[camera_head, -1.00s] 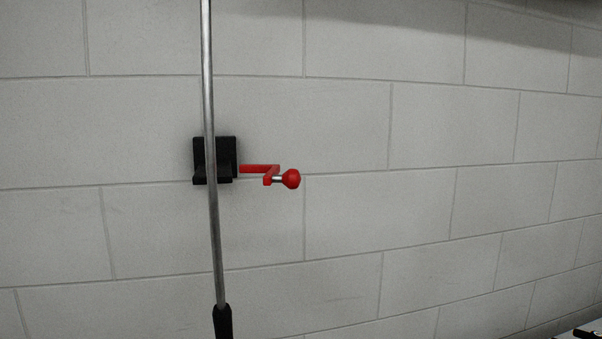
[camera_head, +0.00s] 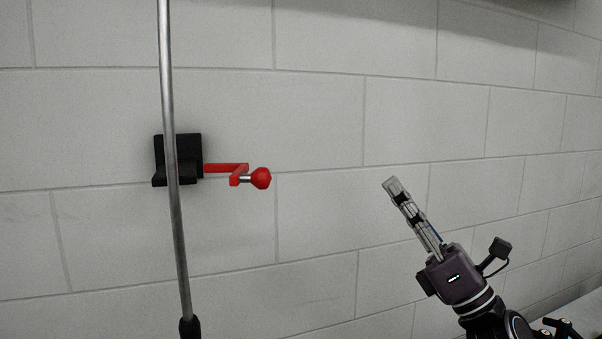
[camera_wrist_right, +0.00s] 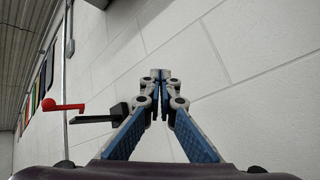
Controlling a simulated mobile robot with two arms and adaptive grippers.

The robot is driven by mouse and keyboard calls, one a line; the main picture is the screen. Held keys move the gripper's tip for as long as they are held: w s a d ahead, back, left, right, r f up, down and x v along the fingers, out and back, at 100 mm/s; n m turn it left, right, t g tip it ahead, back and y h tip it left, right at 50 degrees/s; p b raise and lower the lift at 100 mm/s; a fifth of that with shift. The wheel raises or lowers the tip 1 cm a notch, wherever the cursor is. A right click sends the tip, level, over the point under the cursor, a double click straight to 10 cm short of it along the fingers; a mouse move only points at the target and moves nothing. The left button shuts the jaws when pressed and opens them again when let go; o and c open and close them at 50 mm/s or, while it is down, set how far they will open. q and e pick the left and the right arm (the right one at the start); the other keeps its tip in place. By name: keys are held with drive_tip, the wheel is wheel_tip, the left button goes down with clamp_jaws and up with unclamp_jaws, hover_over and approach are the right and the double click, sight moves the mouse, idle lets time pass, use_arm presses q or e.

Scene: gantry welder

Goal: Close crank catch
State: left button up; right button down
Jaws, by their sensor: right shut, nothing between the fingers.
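The crank catch is a black bracket (camera_head: 189,142) at the wall with a red crank arm (camera_head: 222,168) reaching right and ending in a round red knob (camera_head: 261,178). In the right wrist view the red crank (camera_wrist_right: 62,106) and the black bracket (camera_wrist_right: 95,119) show at the left. My right gripper (camera_head: 390,184) is to the right of the knob, pointing up and left, well apart from it. It also shows in the right wrist view (camera_wrist_right: 161,75), its fingertips together and empty. My left gripper is not in view.
A thin metal pole (camera_head: 173,200) runs vertically in front of the bracket. A pale block wall (camera_head: 330,120) fills the background. The space between the knob and my right gripper is clear.

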drive_tip(key=s+a+r+n+g+y, duration=0.3)
drive_tip(key=s+r+n+g, duration=0.1)
drive_tip(key=n+g, duration=0.5)
drive_tip(key=s+a+r+n+g+y, duration=0.2)
drive_tip(key=s+r+n+g+y, duration=0.3)
drive_tip(key=n, duration=0.7)
drive_tip(key=n+g+h+p, duration=0.2)
drive_tip(key=n+h+p, duration=0.4)
drive_tip(key=n+h, duration=0.35)
approach(235, 173)
drive_tip(key=shift+w+a+f, duration=0.55)
drive_tip(key=shift+w+a, duration=0.55)
drive_tip(key=shift+w, duration=0.4)
drive_tip(key=shift+w, duration=0.1)
